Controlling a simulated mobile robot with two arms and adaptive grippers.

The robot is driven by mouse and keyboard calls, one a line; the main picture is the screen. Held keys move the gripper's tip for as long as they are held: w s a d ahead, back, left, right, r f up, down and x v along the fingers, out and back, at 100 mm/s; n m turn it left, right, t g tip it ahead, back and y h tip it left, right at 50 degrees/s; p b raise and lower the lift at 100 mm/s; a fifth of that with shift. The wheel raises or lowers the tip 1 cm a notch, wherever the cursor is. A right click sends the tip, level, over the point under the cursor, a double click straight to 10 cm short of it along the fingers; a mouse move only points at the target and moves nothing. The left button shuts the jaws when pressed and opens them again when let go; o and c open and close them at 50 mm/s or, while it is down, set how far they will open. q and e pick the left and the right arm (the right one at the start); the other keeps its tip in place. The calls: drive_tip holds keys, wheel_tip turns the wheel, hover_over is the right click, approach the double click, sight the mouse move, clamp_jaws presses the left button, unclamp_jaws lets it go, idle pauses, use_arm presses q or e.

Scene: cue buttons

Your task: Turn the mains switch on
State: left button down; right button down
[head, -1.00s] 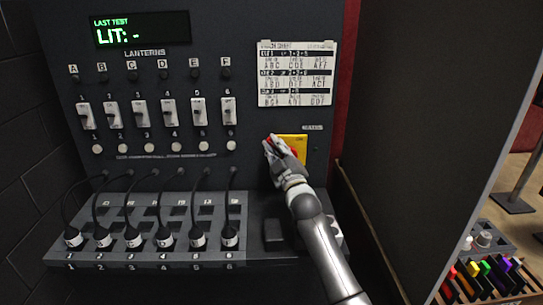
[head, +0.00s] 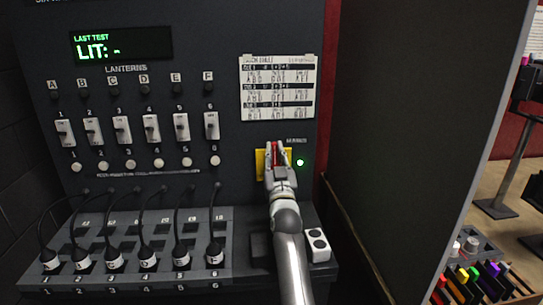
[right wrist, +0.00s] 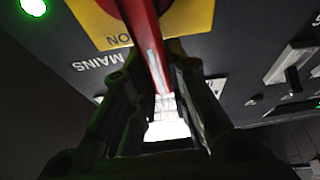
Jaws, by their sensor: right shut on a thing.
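The mains switch is a red handle (head: 275,152) on a yellow plate (head: 260,163) at the right of the dark panel. My right gripper (head: 277,150) is shut on the red handle, which stands upright in the head view. In the right wrist view the red handle (right wrist: 148,40) runs between the two fingers (right wrist: 158,85), beside the word ON on the yellow plate (right wrist: 200,16). A green light (head: 300,162) glows right of the plate; it also shows in the right wrist view (right wrist: 34,6). My left gripper is not in view.
The panel has a display (head: 121,44) reading LIT: -, a row of switches (head: 122,130) with round buttons below, and a printed chart (head: 278,88). Cables plug into a lower shelf (head: 225,240). A dark partition (head: 420,130) stands to the right.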

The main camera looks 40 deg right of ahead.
drive_tip(key=shift+f+m, duration=0.15)
drive_tip(key=shift+m, duration=0.25)
drive_tip(key=c, duration=1.4)
unclamp_jaws()
drive_tip(key=shift+d, duration=0.1)
drive_tip(key=shift+s, duration=0.15)
drive_tip(key=v, duration=0.7)
drive_tip(key=shift+s, duration=0.1)
drive_tip(key=shift+s+f, duration=0.1)
